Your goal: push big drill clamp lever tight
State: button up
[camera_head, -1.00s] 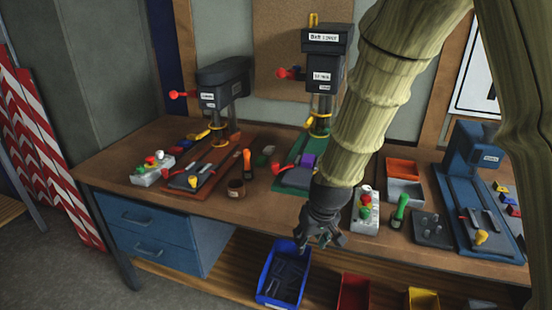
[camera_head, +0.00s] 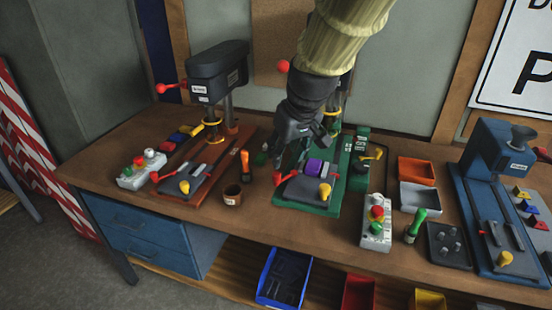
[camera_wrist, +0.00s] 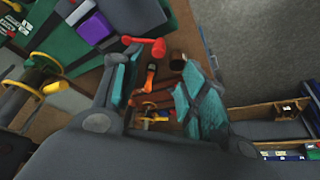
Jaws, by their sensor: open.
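The big drill's green base (camera_head: 318,208) stands at the middle of the bench. Its vise carries a purple block (camera_head: 313,167) and a yellow knob (camera_head: 325,191). The red clamp lever (camera_head: 279,178) sticks out to the left of the vise. My gripper (camera_head: 298,155) is open and empty above and behind the lever, pointing down, and hides much of the drill's column. In the wrist view the lever (camera_wrist: 153,48) shows near the fingertips (camera_wrist: 160,62), with the purple block (camera_wrist: 92,28) to its left. Contact with the lever cannot be made out.
A smaller drill (camera_head: 218,75) stands left, with an orange-handled tool (camera_head: 245,165) and a brown cup (camera_head: 232,195) between. A control box (camera_head: 376,222), a green-handled tool (camera_head: 415,226) and a blue machine (camera_head: 497,155) stand right. Bins lie below the front edge.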

aim_at(276, 174)
jog(key=shift+w+p+x, duration=0.15)
jog(key=shift+p+x, duration=0.45)
jog(key=shift+x, duration=2.1)
jog(key=shift+w+p+x, duration=0.1)
jog(key=shift+p+x, duration=0.45)
jog(key=shift+x, duration=2.1)
jog(key=shift+w+a+r, duration=0.1)
grip_shut()
